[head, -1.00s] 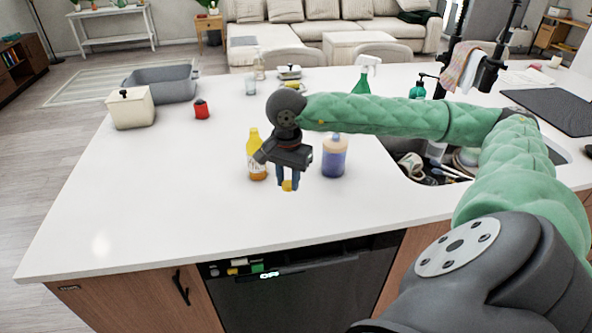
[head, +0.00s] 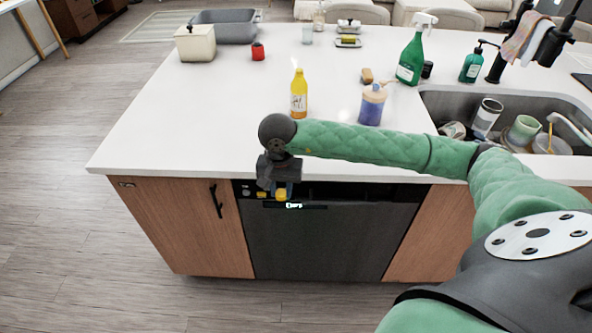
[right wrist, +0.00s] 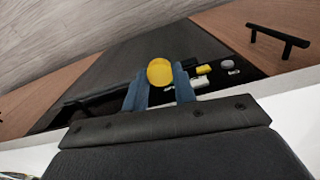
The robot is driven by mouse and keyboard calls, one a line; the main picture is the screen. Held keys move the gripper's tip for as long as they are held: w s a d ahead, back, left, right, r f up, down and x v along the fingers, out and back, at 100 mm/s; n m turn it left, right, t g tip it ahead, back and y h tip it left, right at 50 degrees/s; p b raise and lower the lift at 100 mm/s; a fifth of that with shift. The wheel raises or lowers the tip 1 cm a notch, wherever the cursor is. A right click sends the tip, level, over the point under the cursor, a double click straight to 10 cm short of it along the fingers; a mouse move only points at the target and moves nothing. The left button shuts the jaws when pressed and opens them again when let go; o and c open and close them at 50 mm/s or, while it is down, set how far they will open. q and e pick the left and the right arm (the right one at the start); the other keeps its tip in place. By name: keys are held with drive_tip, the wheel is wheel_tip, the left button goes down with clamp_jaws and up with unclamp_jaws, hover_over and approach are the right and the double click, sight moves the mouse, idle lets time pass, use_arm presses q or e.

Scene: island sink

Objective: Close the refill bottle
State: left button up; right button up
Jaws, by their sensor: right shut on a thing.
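A yellow bottle (head: 299,98) with a pale label stands upright on the white counter, near its front edge; whether its narrow top is open is too small to tell. A bottle with blue-purple contents (head: 371,108) stands to its right. My right gripper (head: 281,190) is shut on a small round yellow cap (head: 281,195), in front of the counter's front edge and below the bottles in the picture. In the right wrist view the cap (right wrist: 160,72) sits between the two blue fingertips. The cap is apart from both bottles. My left gripper is out of view.
The sink (head: 470,105) holds several dishes at the right. A dark dishwasher (head: 325,240) is below the counter.

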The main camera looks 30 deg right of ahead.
drive_tip(key=a+f+n, duration=0.2)
drive_tip(key=f+n, duration=0.1)
drive_tip(key=f, duration=0.5)
drive_tip(key=a+f+n, duration=0.2)
drive_tip(key=f+n, duration=0.2)
drive_tip(key=f, duration=0.5)
drive_tip(key=shift+a+n, duration=0.3)
